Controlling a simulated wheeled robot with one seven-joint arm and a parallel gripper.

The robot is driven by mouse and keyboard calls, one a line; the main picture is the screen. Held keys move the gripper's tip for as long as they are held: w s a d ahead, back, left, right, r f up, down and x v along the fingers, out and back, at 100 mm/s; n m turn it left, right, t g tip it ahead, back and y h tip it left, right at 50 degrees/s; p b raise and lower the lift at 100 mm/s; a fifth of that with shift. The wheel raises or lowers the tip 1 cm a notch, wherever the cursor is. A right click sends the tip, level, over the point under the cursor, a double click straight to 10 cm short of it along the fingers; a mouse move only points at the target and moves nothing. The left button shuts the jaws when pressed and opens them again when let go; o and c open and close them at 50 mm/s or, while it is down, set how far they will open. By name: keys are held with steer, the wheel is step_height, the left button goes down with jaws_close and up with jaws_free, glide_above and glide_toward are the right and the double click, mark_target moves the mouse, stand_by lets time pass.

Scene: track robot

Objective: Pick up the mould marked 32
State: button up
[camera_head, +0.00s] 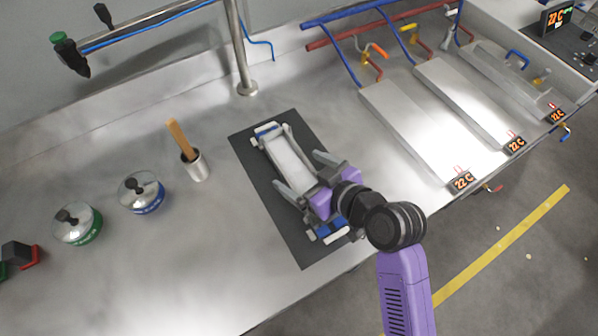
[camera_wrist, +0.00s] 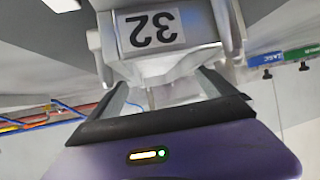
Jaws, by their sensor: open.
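The mould (camera_head: 287,160) is a long pale grey piece with blue parts at its ends, lying on a black mat (camera_head: 247,154) on the steel bench. In the wrist view the mould (camera_wrist: 185,62) carries a white label marked 32, seen upside down. My gripper (camera_head: 300,173) is open over the near part of the mould, with one finger at each side of it. In the wrist view my gripper's fingers reach up towards the mould. I cannot tell whether they touch it. My gripper's body hides part of the mould.
A metal cup with a wooden handle (camera_head: 196,168), a blue-banded pot (camera_head: 142,192) and a green-banded pot (camera_head: 78,224) stand left of the mat. Steel troughs (camera_head: 405,125) with 22 C displays lie to the right. A metal post (camera_head: 240,50) rises behind. The bench's front edge is close.

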steer(key=shift+w+a+f, duration=0.15)
steer(key=shift+w+a, duration=0.05)
steer(key=c, duration=2)
jaws_close()
steer(key=shift+r, duration=0.2)
